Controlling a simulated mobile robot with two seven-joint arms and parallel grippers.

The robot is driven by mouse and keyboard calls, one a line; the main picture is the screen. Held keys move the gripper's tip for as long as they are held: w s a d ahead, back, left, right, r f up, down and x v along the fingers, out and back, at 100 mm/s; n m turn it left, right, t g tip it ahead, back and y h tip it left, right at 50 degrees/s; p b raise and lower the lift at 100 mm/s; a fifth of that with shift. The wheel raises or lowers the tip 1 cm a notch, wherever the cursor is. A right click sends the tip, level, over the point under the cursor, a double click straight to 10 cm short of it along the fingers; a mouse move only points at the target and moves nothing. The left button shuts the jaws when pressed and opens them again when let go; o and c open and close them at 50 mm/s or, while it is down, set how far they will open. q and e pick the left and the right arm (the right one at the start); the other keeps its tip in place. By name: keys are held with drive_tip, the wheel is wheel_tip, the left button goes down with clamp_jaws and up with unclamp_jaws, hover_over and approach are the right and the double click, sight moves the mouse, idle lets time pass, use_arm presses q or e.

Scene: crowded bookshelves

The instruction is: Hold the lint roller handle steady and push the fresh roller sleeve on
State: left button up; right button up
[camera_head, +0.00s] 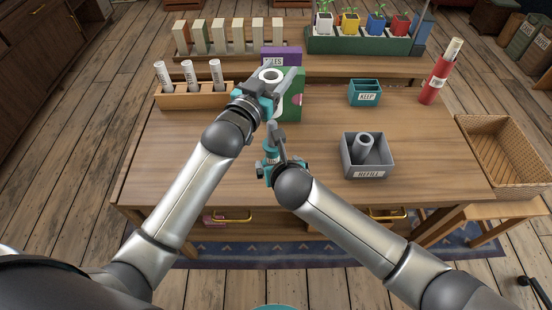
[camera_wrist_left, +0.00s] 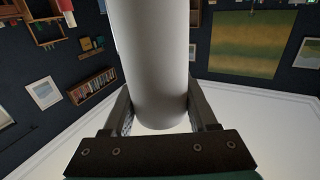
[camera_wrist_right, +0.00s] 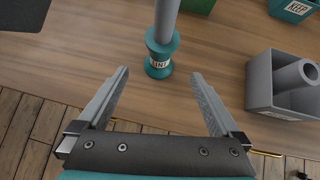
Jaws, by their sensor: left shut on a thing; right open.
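The lint roller handle (camera_wrist_right: 160,60) has a teal base with a "LINT" label and a grey rod. It stands upright on the table in the right wrist view, beyond and between my right fingertips. My right gripper (camera_wrist_right: 160,85) is open and empty; in the head view it is low beside the handle (camera_head: 271,153). My left gripper (camera_wrist_left: 158,115) is shut on a white roller sleeve (camera_wrist_left: 155,60). In the head view this sleeve (camera_head: 270,76) shows its round open end, held above the table, behind the handle. Its lower end is hidden there.
A grey REFILL box (camera_head: 368,170) with a grey tube stands on the right, a teal KEEP bin (camera_head: 364,98) behind it. A wooden rack (camera_head: 195,101) holds several white rolls on the left. A green box (camera_head: 293,105) stands close behind my left gripper. The front-left table is clear.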

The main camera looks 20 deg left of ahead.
sight(274, 157)
drive_tip(key=shift+x, duration=4.7)
drive_tip(key=shift+w+d, duration=0.1)
drive_tip(key=shift+w, duration=0.05)
drive_tip(key=shift+f, duration=0.1)
drive_tip(key=c, duration=1.4)
